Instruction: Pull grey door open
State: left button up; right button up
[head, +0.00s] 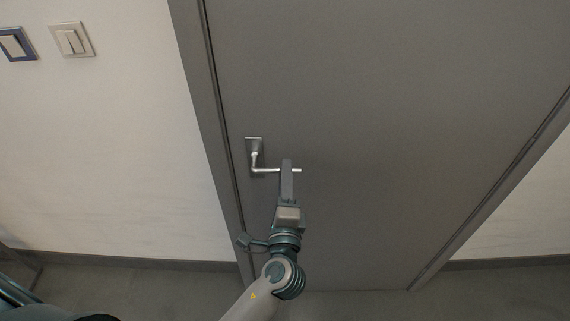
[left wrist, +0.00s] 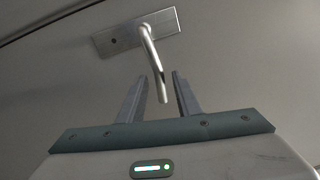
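The grey door (head: 400,110) fills the middle of the head view and looks shut in its frame. Its silver lever handle (head: 265,170) is near the door's left edge, on a small plate, with the lever pointing right. In the left wrist view the handle (left wrist: 153,55) reaches down from its plate (left wrist: 135,33). My left gripper (head: 286,168) is at the lever's free end. In the left wrist view its two fingers (left wrist: 160,80) are apart, one on each side of the lever's end, with a gap visible on both sides. My right gripper is not in view.
The grey door frame (head: 198,85) runs along the left, with a white wall (head: 110,150) beyond it. A light switch (head: 72,40) and a blue-framed switch (head: 14,44) are on that wall. The grey floor (head: 350,306) in front of the door looks clear.

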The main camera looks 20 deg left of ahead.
pick_arm(q)
jog(key=shift+x, duration=1.05)
jog(key=shift+c, duration=0.7)
grip_shut()
